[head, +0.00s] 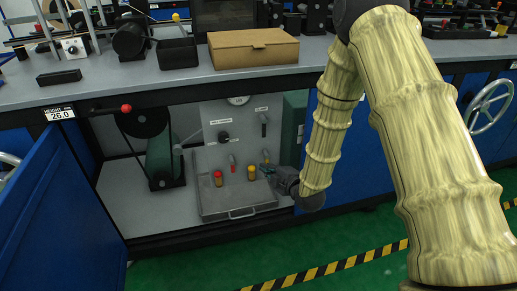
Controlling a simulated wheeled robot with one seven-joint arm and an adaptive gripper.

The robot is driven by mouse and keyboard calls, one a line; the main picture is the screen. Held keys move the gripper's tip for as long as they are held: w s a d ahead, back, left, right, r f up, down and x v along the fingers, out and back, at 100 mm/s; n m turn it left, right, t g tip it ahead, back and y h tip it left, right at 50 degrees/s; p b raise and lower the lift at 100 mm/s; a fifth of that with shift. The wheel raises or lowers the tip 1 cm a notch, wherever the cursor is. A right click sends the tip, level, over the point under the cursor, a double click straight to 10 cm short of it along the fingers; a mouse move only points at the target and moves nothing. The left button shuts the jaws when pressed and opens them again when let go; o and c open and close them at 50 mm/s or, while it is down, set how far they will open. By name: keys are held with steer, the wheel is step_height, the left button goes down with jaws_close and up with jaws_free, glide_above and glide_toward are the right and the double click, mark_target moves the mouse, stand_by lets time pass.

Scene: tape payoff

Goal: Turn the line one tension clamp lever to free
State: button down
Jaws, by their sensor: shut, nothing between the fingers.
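Inside the open cabinet, a grey tray-like plate (225,203) with a front handle carries a red knob (217,178), a yellow-topped knob (251,173) and a small red lever (232,160). A pale upright panel (210,120) behind it has a black knob (223,137) and a dark lever (264,126). The labels are too small to read, so I cannot tell which part is the line one tension clamp lever. My gripper (267,170) is shut and empty, just right of the yellow-topped knob, over the plate's right side. Contact cannot be told.
A blue door (65,205) stands open at left. A dark belt-and-wheel unit (160,150) with a red-knobbed lever (126,108) stands left of the plate. The bench top (330,58) overhangs the cabinet and bears a cardboard box (252,48). A handwheel (489,105) is at right.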

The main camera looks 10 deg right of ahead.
mark_target(263, 126)
steer(key=w+a+r+n+t+y+b, duration=0.1)
steer(key=w+a+r+n+b, duration=0.1)
steer(key=w+b, duration=0.4)
steer(key=w+a+r+n+t+y+b, duration=0.1)
steer(key=w+a+r+n+t+b, duration=0.2)
steer(key=w, duration=0.6)
steer(key=shift+g, duration=0.7)
steer(key=shift+d+f+b, duration=0.2)
steer(key=shift+d+b, duration=0.35)
steer(key=shift+d, duration=0.15)
steer(key=shift+d+f+b, duration=0.2)
steer(key=shift+d+b, duration=0.35)
steer(key=shift+d, duration=0.1)
steer(key=shift+d+f+b, duration=0.2)
steer(key=shift+d+b, duration=0.35)
steer(key=shift+d, duration=0.15)
